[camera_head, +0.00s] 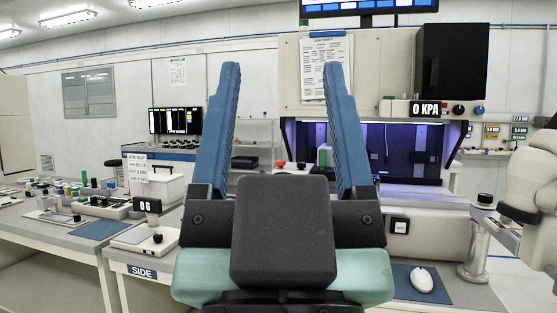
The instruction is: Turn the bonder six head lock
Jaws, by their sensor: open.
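My gripper (281,68) is in the middle of the view, its two long blue fingers pointing up and wide apart. It is open, with nothing held between the fingers. Behind it stands a large cream machine (290,75) with a purple-lit bay (410,150) and a "0 KPA" display (426,108). A sign that seems to read "06" (148,204) stands left of the gripper, with a small panel and dark knob (157,238) below it. I cannot tell which part is the head lock. My gripper hides part of the machine's front.
A bench at left holds several small controls, a blue mat (99,230) and a white box (157,186). A metal post (477,250) and a white rounded body (532,172) stand at the right edge.

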